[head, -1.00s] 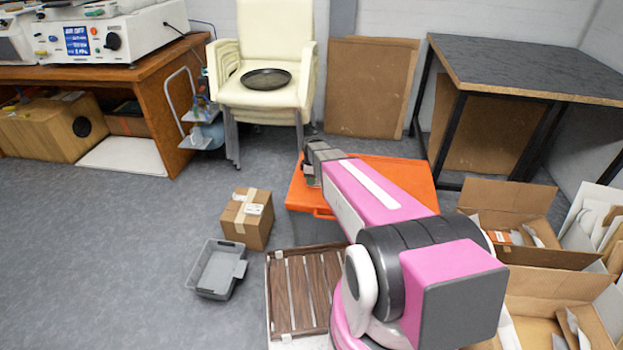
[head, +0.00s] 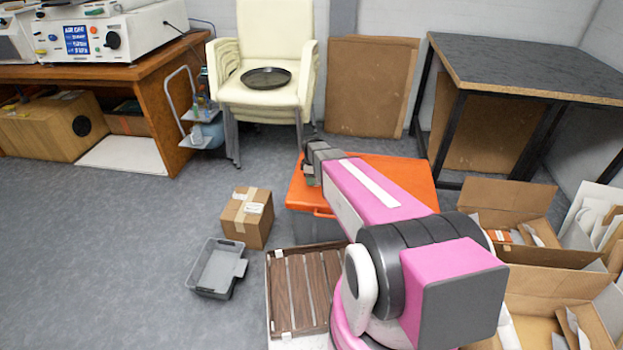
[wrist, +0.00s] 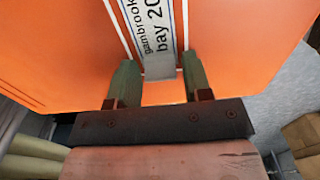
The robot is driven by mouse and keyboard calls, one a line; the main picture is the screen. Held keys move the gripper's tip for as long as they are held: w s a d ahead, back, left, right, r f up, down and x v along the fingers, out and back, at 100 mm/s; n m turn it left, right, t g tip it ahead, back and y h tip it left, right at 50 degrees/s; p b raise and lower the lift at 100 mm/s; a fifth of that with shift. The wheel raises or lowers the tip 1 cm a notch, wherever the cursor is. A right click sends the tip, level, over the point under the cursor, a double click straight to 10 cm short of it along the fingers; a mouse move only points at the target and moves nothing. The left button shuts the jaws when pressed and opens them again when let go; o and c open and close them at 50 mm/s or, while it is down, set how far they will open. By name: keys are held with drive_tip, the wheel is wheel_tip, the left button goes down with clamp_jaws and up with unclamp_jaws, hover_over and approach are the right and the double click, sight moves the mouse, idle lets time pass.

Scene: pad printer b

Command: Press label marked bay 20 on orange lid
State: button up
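The orange lid (head: 408,172) tops a grey box on the floor, right of centre in the head view. In the wrist view the orange lid (wrist: 240,45) fills most of the picture. A pale label (wrist: 158,30) with dark print reading "bay 20" lies along it, flanked by thin white lines; its upper part is cut off by the picture edge. My gripper (wrist: 157,63) has its two fingers apart, one on each side of the label's lower end, with gaps to it. In the head view my gripper (head: 309,165) is over the lid's left part; whether it touches is unclear.
A taped carton (head: 247,217), a grey bin (head: 215,268) and a wooden slatted crate (head: 300,292) stand left of and before the box. Open cartons (head: 507,200) stand at right, a dark table (head: 520,65) behind. Floor at left is free.

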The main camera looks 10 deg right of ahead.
idle(0.3)
drive_tip(key=shift+r, duration=1.5)
drive_tip(key=o, duration=0.6)
drive_tip(key=shift+c, duration=0.2)
drive_tip(key=shift+r, duration=0.1)
drive_tip(key=shift+r, duration=1.4)
drive_tip(key=shift+o, duration=0.3)
